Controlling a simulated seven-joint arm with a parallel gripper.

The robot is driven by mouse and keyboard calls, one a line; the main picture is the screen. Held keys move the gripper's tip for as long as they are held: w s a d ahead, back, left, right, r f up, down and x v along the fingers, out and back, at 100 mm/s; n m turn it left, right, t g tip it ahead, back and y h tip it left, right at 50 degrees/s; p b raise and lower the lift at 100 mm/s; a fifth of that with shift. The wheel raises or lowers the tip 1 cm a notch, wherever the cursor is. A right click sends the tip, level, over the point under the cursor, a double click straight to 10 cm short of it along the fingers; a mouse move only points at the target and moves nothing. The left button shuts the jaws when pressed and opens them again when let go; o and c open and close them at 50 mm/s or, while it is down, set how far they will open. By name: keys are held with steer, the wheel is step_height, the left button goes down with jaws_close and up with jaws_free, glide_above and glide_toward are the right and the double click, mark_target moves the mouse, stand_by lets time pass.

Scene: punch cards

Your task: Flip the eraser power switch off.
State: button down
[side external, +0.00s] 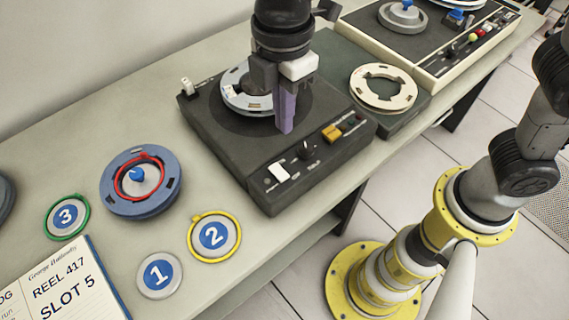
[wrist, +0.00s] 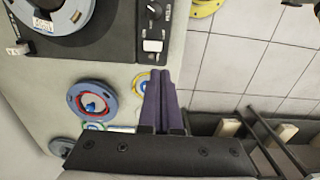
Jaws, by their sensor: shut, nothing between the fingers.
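The eraser (side external: 225,140) is a dark box with a grey reel (side external: 235,92) on its top. A white rocker switch (side external: 278,172) sits at the left end of its sloped front panel. It also shows in the wrist view (wrist: 152,45); its markings are too small to read, and I cannot tell its position. My gripper (side external: 285,130) points down with its purple fingers together and empty. In the side view it appears over the eraser, behind the front panel and up and right of the switch. In the wrist view the fingertips (wrist: 161,72) lie just below the switch; their height is unclear.
A black knob (side external: 307,150) and an orange button (side external: 332,132) share the panel. A cream ring (side external: 383,88) lies to the right. A blue reel (side external: 130,204), numbered discs and a card (side external: 60,285) lie on the left part of the table.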

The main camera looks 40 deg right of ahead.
mark_target(284, 177)
stand_by(0.3)
step_height(284, 177, down, 14)
steer(key=shift+s, duration=0.1)
stand_by(0.5)
steer(key=shift+f, duration=0.2)
stand_by(0.4)
steer(key=shift+w+r, duration=0.3)
steer(key=shift+w, duration=0.4)
